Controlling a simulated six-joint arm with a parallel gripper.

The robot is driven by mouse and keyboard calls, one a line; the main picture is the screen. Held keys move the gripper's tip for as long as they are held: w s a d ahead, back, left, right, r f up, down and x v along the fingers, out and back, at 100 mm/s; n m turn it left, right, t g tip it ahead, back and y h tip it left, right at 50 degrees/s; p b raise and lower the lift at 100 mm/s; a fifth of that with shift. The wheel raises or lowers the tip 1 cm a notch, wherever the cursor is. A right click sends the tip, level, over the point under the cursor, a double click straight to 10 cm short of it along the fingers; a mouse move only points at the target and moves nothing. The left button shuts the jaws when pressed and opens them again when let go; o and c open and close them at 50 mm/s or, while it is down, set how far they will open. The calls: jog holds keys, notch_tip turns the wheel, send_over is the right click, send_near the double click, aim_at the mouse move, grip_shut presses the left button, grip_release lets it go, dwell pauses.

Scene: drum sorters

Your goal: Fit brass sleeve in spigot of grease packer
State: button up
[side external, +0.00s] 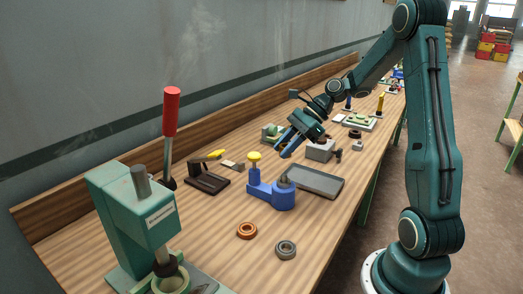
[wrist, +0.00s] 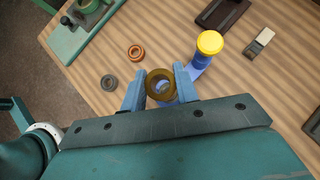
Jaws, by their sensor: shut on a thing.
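The brass sleeve (wrist: 151,82) shows in the wrist view as a ring between the two fingers of my gripper (wrist: 160,88), which is shut on it. The grease packer (side external: 272,198) is a blue body with a yellow knob (side external: 254,157) on a post and a short grey spigot (side external: 284,182). In the side view my gripper (side external: 287,143) is tilted above and behind the packer, apart from it; the sleeve cannot be made out there. In the wrist view the packer's blue arm and yellow knob (wrist: 210,42) lie just beyond the sleeve, which covers most of the round body and spigot.
An orange-brown ring (side external: 246,230) and a grey ring (side external: 286,249) lie on the bench in front. A grey tray (side external: 318,181) is right of the packer, a dark bracket (side external: 207,181) left. A green press (side external: 130,220) with a red-handled lever (side external: 171,112) stands front left.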

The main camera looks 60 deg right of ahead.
aim_at(285, 175)
jog(key=shift+f, duration=2.65)
jog(key=shift+f, duration=1.5)
jog(key=o, duration=1.1)
jog(key=v, duration=1.2)
